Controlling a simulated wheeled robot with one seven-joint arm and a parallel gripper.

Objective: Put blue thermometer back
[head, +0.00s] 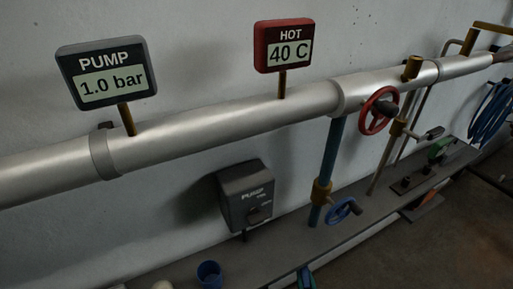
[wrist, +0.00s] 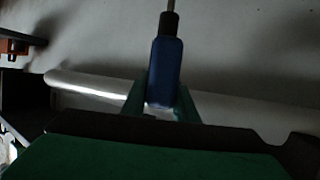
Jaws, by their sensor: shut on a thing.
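In the wrist view the blue thermometer (wrist: 166,65), a blue body with a thin metal stem, stands between the green fingers of my gripper (wrist: 161,105). The gripper is shut on the lower part of the body, and the stem points away to the top edge. In the head view a short brass socket (head: 412,68) stands on top of the silver pipe (head: 225,122), right of the red HOT 40 C display (head: 283,46). A small green and blue shape (head: 306,278) is cut off at the bottom edge; I cannot tell whether it is my gripper.
A red handwheel (head: 380,110) sits in front of the pipe. A blue vertical pipe (head: 329,170) carries a blue handwheel (head: 343,211). A blue cup (head: 209,274) stands on the ledge (head: 372,222). A PUMP 1.0 bar display (head: 106,74) is at left.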

